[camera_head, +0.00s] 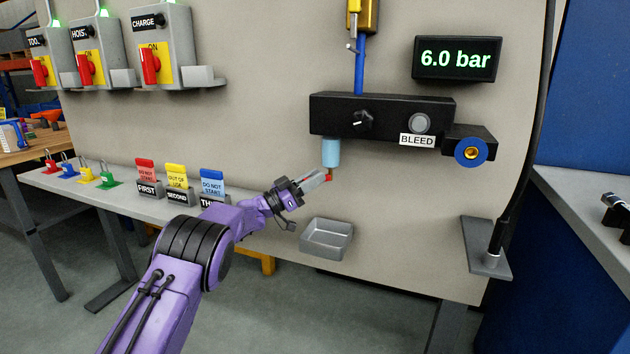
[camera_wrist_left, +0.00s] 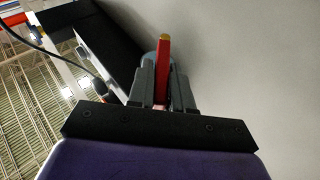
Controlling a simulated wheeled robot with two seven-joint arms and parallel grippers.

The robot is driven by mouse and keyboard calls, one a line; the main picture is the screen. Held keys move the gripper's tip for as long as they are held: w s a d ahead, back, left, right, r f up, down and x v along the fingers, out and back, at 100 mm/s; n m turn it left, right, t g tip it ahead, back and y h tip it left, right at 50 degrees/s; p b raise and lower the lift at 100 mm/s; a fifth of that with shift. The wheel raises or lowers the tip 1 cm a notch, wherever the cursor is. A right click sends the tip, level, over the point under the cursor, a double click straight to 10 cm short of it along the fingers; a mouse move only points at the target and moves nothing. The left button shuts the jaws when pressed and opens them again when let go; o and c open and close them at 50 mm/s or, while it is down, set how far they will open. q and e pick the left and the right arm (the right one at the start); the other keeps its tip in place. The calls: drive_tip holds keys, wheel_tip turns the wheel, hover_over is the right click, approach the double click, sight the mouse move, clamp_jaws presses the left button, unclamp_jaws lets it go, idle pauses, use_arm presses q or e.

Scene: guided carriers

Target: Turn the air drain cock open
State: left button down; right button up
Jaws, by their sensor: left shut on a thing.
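The air drain cock sits under a light-blue bowl (camera_head: 331,152) that hangs from the black air unit (camera_head: 385,117). Its red lever (camera_head: 328,178) shows at my left gripper's tips. My left gripper (camera_head: 315,181) is shut on the red lever, just below the bowl and above a small grey tray (camera_head: 326,238). In the left wrist view the red lever (camera_wrist_left: 163,70) stands between the two grey fingers and sticks out past them, with a yellowish end. The cock's body is mostly hidden by the gripper. My right gripper is not in view.
A display (camera_head: 456,59) reads 6.0 bar. A BLEED button (camera_head: 420,123) and a black knob (camera_head: 361,121) are on the air unit. Red, yellow and blue tags (camera_head: 212,184) stand in holders on the left ledge. Switch boxes (camera_head: 160,50) are at upper left. A black hose (camera_head: 530,130) runs at right.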

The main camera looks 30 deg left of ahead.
use_arm(q)
drive_tip(key=c, duration=1.1)
unclamp_jaws()
